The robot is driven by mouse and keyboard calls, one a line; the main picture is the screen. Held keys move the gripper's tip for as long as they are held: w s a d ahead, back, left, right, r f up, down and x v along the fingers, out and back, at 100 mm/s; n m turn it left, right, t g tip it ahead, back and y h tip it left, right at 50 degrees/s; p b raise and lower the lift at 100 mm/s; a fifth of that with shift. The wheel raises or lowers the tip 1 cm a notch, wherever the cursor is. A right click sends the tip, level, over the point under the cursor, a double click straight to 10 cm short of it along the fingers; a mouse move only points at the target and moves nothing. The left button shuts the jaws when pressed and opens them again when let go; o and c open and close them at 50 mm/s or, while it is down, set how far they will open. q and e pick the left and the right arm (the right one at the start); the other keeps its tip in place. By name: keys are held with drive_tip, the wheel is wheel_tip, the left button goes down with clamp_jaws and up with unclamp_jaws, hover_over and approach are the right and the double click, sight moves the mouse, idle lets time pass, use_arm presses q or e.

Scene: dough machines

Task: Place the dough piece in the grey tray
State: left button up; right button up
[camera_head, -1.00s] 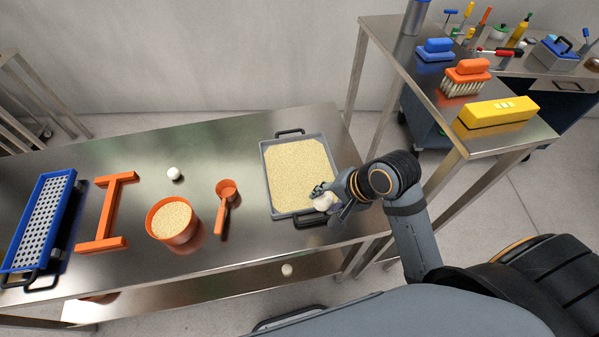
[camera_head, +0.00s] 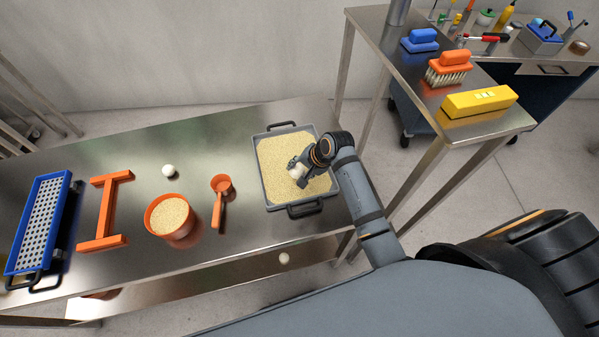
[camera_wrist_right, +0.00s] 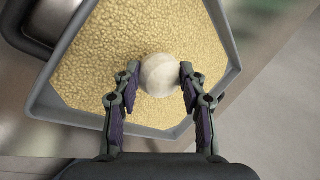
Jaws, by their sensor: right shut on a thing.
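The dough piece (camera_head: 298,169) is a pale, roundish ball. My right gripper (camera_head: 300,172) is shut on it and holds it over the grey tray (camera_head: 264,187), which is filled with yellowish grains. In the right wrist view the dough piece (camera_wrist_right: 160,74) sits between the two fingertips of the gripper (camera_wrist_right: 160,80), with the grain-filled tray (camera_wrist_right: 62,55) beneath. I cannot tell how high the dough is above the grains. My left gripper is not in view.
Left of the tray on the metal table are an orange scoop (camera_head: 219,200), an orange tub of grains (camera_head: 160,232), another pale ball (camera_head: 169,171), an orange frame (camera_head: 103,210) and a blue perforated tray (camera_head: 42,222). A side table (camera_head: 400,65) with brushes stands at right.

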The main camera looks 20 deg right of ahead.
drive_tip(key=shift+s+f, duration=0.1)
drive_tip(key=shift+f, duration=0.85)
drive_tip(key=o, duration=1.2)
drive_tip(key=shift+f, duration=0.1)
drive_tip(key=shift+c, duration=0.2)
drive_tip(key=v, duration=1.2)
drive_tip(key=shift+b, duration=0.3)
drive_tip(key=shift+d, duration=0.1)
